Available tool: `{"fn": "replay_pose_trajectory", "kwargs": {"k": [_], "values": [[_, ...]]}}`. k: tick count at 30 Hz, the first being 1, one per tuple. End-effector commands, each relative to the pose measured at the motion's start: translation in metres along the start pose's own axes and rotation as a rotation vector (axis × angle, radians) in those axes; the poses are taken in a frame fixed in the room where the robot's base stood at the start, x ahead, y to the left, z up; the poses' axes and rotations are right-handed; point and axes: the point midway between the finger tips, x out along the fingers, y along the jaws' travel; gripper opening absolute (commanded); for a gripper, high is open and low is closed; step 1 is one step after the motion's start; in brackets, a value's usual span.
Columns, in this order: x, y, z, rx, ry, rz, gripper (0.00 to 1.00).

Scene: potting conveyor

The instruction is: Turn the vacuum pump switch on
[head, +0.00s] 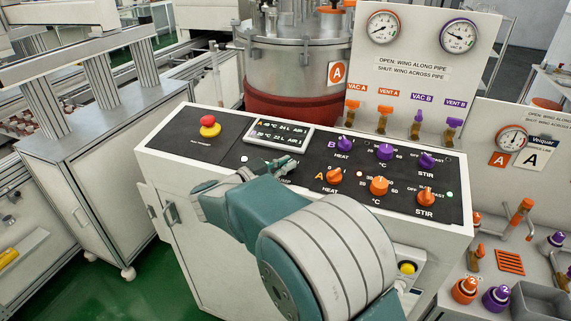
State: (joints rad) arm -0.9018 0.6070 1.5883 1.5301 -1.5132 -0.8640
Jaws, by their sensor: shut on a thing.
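My gripper (282,166) reaches over the left-middle of the dark control panel (215,162), just below the small display (279,134). Its fingers are shut on a small panel switch, which the fingers and wrist hide almost completely. A small white lamp (244,158) glows to the left of my gripper.
A red mushroom button on a yellow base (210,126) stands left of the display. Purple knobs (385,152) and orange knobs (379,186) crowd the panel's right. A steel vessel (297,70) and a gauge board (420,65) stand behind. Green floor (150,290) is clear at lower left.

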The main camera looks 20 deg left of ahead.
Motion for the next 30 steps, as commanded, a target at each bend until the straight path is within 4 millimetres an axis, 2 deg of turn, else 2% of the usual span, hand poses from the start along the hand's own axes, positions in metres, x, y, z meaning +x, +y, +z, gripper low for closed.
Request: {"fn": "replay_pose_trajectory", "kwargs": {"k": [3,4,6,19,23,30], "values": [[-0.002,-0.002,-0.003,0.006,0.004,-0.008,0.0],[-0.002,-0.002,-0.003,0.006,0.004,-0.008,0.23],[-0.001,-0.002,-0.003,0.006,0.004,-0.007,0.49],[-0.004,0.0,-0.002,0.003,0.0,-0.005,0.49],[-0.023,-0.001,-0.001,0.003,0.0,-0.008,0.49],[-0.074,-0.003,0.0,0.002,0.001,-0.009,0.49]]}}
